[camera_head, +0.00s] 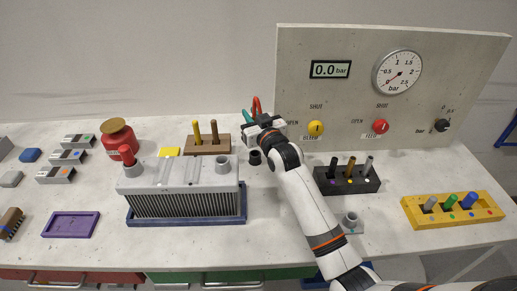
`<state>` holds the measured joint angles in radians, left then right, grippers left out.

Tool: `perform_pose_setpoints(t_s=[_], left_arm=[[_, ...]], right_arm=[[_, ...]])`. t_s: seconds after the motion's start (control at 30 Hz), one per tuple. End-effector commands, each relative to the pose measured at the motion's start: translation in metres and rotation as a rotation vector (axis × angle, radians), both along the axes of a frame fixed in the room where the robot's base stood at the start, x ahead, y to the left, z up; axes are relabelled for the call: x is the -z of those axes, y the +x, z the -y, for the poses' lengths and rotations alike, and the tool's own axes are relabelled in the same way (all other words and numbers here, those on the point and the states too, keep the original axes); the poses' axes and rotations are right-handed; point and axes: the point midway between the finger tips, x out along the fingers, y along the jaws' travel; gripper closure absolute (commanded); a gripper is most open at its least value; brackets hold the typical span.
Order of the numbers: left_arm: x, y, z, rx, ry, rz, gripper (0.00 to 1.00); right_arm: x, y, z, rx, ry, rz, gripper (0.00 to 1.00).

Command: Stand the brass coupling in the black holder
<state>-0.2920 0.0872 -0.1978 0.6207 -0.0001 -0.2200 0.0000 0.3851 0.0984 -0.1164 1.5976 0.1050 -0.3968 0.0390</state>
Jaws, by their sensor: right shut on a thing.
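My right gripper (262,136) is at the foot of the panel, behind the grey ribbed unit, and its arm reaches in from the lower right. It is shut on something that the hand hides. A small black cylinder (255,158) shows just below the gripper; I cannot tell whether it is held or stands on the table. A black block (345,187) stands right of my forearm with a black, a brass-coloured (350,167) and a grey peg upright in it. I cannot identify the brass coupling for sure. My left gripper is not in view.
The grey ribbed unit (185,203) sits in a blue tray left of my arm. A wooden block (208,147) with two pegs stands behind it. A red and a green hose rise by my gripper at the panel (300,70). A yellow rack (455,216) is far right.

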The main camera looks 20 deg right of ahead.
Motion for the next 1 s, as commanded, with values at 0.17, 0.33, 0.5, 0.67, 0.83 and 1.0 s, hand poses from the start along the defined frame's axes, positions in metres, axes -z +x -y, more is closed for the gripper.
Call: perform_pose_setpoints(t_s=[0.17, 0.33, 0.5, 0.67, 0.83, 1.0], left_arm=[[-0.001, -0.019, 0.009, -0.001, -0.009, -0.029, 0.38], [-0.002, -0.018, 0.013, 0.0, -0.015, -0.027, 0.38], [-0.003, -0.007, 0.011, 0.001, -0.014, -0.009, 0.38], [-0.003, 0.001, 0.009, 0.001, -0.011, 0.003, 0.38], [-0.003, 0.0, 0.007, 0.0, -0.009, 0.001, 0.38], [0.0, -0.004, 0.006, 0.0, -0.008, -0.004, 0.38]], right_arm=[[0.033, 0.0, 0.0, 0.0, 0.0, -0.002, 1.0], [0.049, 0.0, 0.0, 0.0, 0.0, -0.001, 1.0], [0.074, 0.0, 0.0, 0.0, 0.0, -0.002, 1.0], [0.084, 0.0, 0.0, 0.0, 0.0, 0.001, 1.0], [0.083, 0.0, 0.0, 0.0, 0.0, 0.001, 1.0], [0.088, -0.001, 0.0, 0.0, 0.0, 0.0, 0.81]])
